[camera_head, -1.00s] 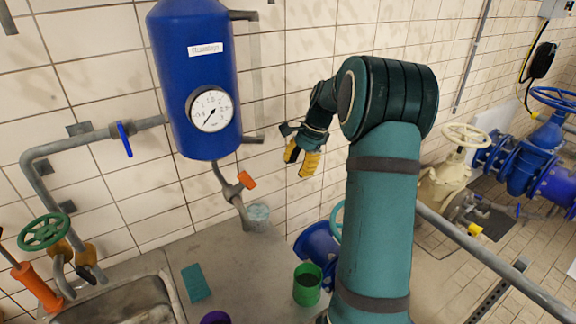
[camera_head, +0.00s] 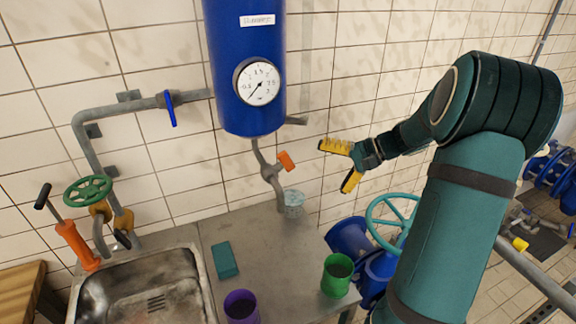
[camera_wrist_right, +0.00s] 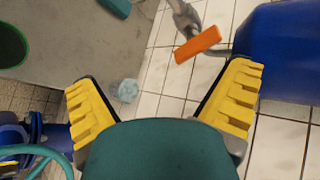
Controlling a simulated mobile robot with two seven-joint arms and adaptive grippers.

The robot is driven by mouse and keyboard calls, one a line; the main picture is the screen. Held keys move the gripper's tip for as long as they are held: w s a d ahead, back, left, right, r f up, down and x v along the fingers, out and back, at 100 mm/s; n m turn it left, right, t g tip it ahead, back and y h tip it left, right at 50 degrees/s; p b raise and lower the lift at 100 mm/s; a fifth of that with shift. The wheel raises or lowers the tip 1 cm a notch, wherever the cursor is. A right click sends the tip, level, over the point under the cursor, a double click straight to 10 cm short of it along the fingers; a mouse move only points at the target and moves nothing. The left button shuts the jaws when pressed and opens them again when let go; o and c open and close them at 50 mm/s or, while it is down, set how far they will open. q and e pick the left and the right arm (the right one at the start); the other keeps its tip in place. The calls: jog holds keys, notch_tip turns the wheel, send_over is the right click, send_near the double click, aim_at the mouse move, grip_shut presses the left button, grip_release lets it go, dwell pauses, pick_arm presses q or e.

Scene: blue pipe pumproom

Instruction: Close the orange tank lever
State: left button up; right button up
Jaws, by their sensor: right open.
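The orange tank lever (camera_head: 286,161) sits on the grey outlet pipe below the blue tank (camera_head: 243,70). It sticks out to the right of the pipe and tilts. My right gripper (camera_head: 335,165) is open and empty, to the right of the lever and apart from it. In the right wrist view the lever (camera_wrist_right: 198,44) shows beyond the two yellow fingers, in the upper middle, with nothing touching it. My left gripper is not in view.
A glass (camera_head: 293,202) stands under the pipe on the grey counter (camera_head: 270,250). A green cup (camera_head: 337,276), a purple cup (camera_head: 240,307) and a teal sponge (camera_head: 224,260) are on the counter. A sink (camera_head: 140,290) and a blue-handled valve (camera_head: 170,107) are at left.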

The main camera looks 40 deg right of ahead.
aim_at(291, 161)
jog(key=w+a+n+t, duration=0.1)
jog(key=w+t, duration=0.1)
jog(key=w, duration=0.1)
jog(key=w+a+f+n+t, duration=0.1)
jog(key=w+a+t, duration=0.1)
jog(key=w, duration=0.2)
jog(key=w+a+n+t+h, duration=0.1)
jog(key=w+a+n, duration=0.1)
jog(key=w, duration=0.2)
jog(key=shift+f+t, duration=0.2)
jog(key=shift+t, duration=0.2)
jog(key=shift+c, duration=0.3)
jog(key=c, duration=0.9)
